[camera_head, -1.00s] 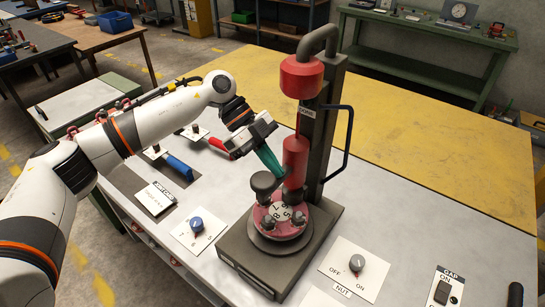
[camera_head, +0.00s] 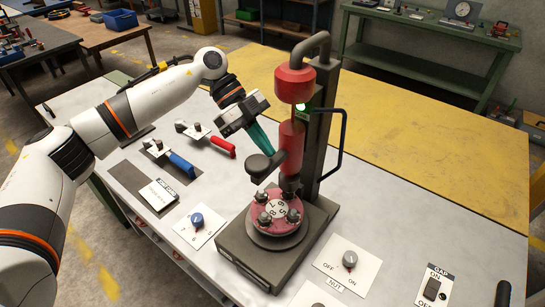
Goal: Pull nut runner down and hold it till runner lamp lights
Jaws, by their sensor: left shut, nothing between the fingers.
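The nut runner is a red cylinder (camera_head: 292,138) on a dark column under a round red head (camera_head: 295,84). A dark arm with a round pad (camera_head: 262,166) sticks out at its lower left, above the pink flanged spool (camera_head: 276,213) with several dark nuts on it. A green lamp (camera_head: 301,108) glows on the column behind the runner. My left gripper (camera_head: 270,152) is shut and empty. Its teal fingers point down at the runner's arm; they look touching or very close, and I cannot tell which. My right gripper is not in view.
A dark loop handle (camera_head: 342,145) stands right of the column. Blue (camera_head: 182,167) and red (camera_head: 220,146) handled clamps lie at the left. A NUT switch (camera_head: 349,261), a blue knob (camera_head: 197,219) and a GAP switch (camera_head: 433,287) are in front. The yellow surface (camera_head: 440,130) is clear.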

